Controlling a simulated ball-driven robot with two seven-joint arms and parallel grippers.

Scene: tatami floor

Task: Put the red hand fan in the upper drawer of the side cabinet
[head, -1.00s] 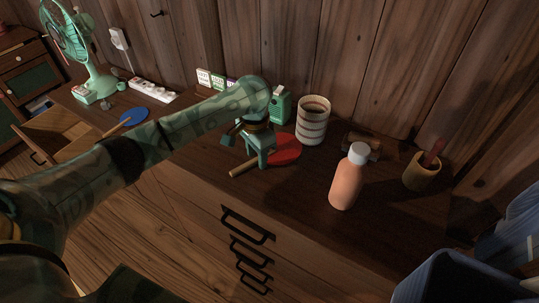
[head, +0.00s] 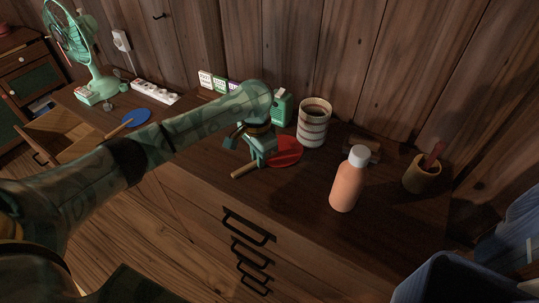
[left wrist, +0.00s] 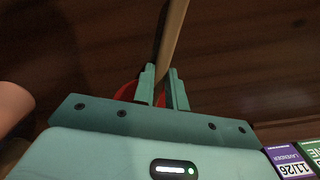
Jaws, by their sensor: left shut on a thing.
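The red hand fan (head: 287,151) lies on the dark wooden top (head: 290,195), its pale handle (head: 243,171) pointing to the front left. My left gripper (head: 262,161) is shut on the handle, close to the red disc and low over the top. In the left wrist view the handle (left wrist: 173,40) runs between the two fingers (left wrist: 163,88), with bits of the red disc showing behind them. At the left, a wooden drawer (head: 47,128) stands pulled open; which cabinet level it belongs to is hard to tell. My right gripper is not in view.
A peach bottle (head: 347,185), a striped cup (head: 313,127) and a brown pot (head: 421,176) stand right of the fan. A blue hand fan (head: 134,117), a power strip (head: 153,92) and a green electric fan (head: 88,62) are at the left. Black handles (head: 248,225) line the front.

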